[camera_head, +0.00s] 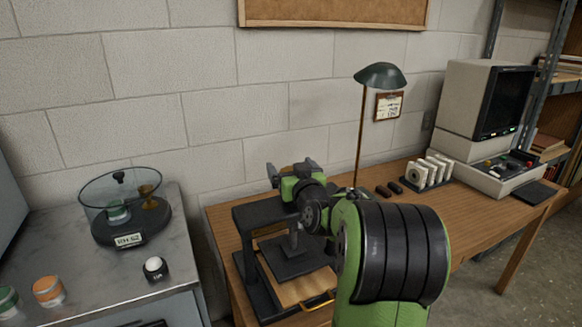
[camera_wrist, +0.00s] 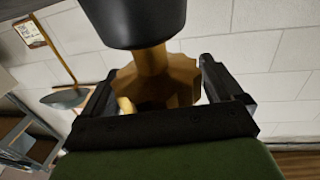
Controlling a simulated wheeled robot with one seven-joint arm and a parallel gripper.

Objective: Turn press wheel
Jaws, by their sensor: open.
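The press (camera_head: 250,214) has a black frame and stands at the left end of the wooden table. A dark plate hangs on a column inside it. The brass-coloured wheel (camera_wrist: 172,82) shows in the wrist view with a lobed rim, a short stem and a large dark cylinder at its upper end. In the wrist view my gripper (camera_wrist: 158,78) is open, with one finger on each side of the wheel. I cannot tell whether either finger touches it.
A green lamp (camera_head: 381,76) stands behind my arm. White upright pieces (camera_head: 431,172) and a monitor unit (camera_head: 487,110) are to the right. A grey cabinet (camera_head: 100,262) at the left holds a glass-covered dish (camera_head: 120,200) and small jars.

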